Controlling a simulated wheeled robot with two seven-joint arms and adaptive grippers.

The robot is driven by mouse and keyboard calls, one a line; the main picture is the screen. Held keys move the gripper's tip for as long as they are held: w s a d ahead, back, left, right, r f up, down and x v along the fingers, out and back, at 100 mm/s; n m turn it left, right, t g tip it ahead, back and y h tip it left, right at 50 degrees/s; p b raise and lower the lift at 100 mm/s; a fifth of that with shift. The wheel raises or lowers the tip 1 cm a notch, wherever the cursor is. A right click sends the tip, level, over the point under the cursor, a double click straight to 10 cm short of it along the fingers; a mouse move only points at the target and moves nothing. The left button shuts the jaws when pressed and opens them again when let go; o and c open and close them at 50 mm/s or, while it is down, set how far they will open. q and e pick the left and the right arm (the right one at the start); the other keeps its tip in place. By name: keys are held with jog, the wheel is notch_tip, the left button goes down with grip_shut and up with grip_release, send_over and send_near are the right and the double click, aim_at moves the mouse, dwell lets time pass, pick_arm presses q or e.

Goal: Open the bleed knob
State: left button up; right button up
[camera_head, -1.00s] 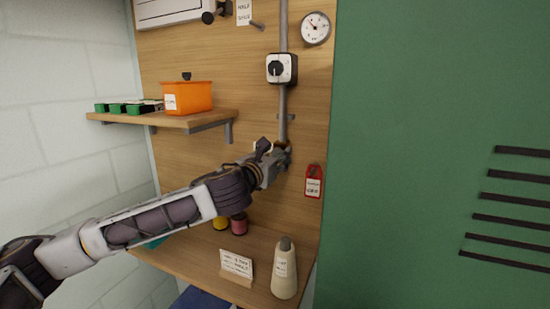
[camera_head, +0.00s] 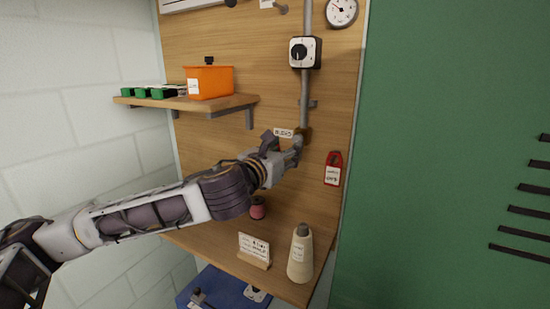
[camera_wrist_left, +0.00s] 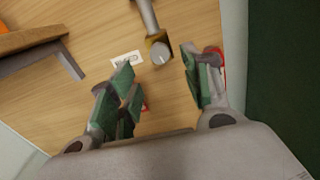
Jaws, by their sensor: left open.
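The bleed knob (camera_wrist_left: 159,53) is a grey round knob on a brass fitting at the lower end of a grey pipe, in the left wrist view. A white label (camera_head: 284,133) reading BLEED is on the board beside the fitting (camera_head: 304,133) in the head view; the label also shows in the left wrist view (camera_wrist_left: 126,59). My left gripper (camera_head: 297,146) is at the fitting and hides the knob in the head view. In the left wrist view its green-padded fingers (camera_wrist_left: 158,80) are spread, with the knob beyond and between the tips, apparently not touched. My right gripper is not in view.
A black-and-white rotary switch (camera_head: 305,52) and a gauge (camera_head: 341,11) are above. A red tag (camera_head: 333,169) hangs to the right. A shelf (camera_head: 240,101) with an orange bin (camera_head: 209,82) is at left. A cone (camera_head: 300,254) and a sign (camera_head: 254,249) stand on the lower shelf.

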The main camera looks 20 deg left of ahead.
pick_arm(q)
jog(key=shift+s+a, duration=0.25)
jog(key=shift+s, duration=0.95)
jog(key=shift+s+a, duration=0.2)
jog(key=shift+s, duration=1)
